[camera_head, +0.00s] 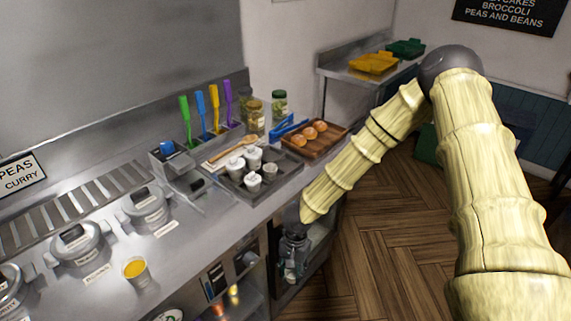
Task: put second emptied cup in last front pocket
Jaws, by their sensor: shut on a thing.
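My gripper (291,268) hangs at the end of my arm, pointing down in front of the counter's front edge, below and right of the tray. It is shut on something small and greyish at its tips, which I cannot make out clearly. Several white cups (253,158) stand upright in a grey tray (285,181) on the counter. One cup with yellow contents (135,271) stands apart on the counter at the lower left. I cannot clearly tell the tray's separate pockets from this view.
A wooden spoon (232,149) lies behind the cups. A wooden tray of buns (311,138), blue tongs (287,126) and jars (279,104) stand beyond. Lidded pots (78,245) line the left counter. Open shelves lie under the counter; wooden floor is clear to the right.

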